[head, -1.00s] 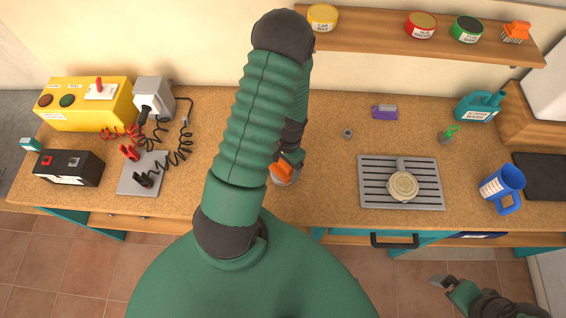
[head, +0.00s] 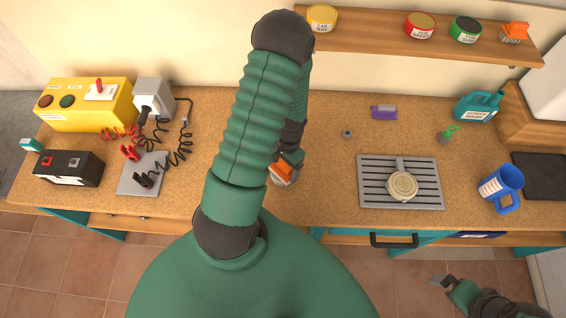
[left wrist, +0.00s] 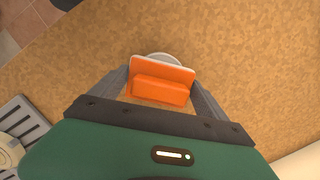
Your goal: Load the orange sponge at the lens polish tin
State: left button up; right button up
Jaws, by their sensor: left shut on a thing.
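My left gripper (left wrist: 161,92) is shut on the orange sponge (left wrist: 160,84), which has an orange block grip and a pale edge. The sponge also shows in the head view (head: 281,169), partly hidden by my left arm. A small round pale tin (left wrist: 160,57) lies just beyond the sponge in the left wrist view, mostly covered by it; its rim also shows in the head view (head: 284,181). The label is too small to read, and I cannot tell whether sponge and tin touch. My right gripper (head: 437,280) is at the lower right, off the worktop; its jaws are unclear.
A grey grate (head: 430,190) with a round pale pad (head: 402,185) is to the right. Clamps and a battery (head: 68,168) are left. A shelf (head: 380,42) holds several tins.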

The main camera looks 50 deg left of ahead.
aim_at(281, 165)
pick_arm(q)
notch_tip(281, 165, up, 3)
jog(key=shift+a+f+p, duration=0.1)
jog(key=shift+f+p, duration=0.05)
jog(key=shift+p, duration=1)
notch_tip(281, 165, up, 4)
jog(key=p, duration=0.3)
jog(key=shift+p, duration=0.4)
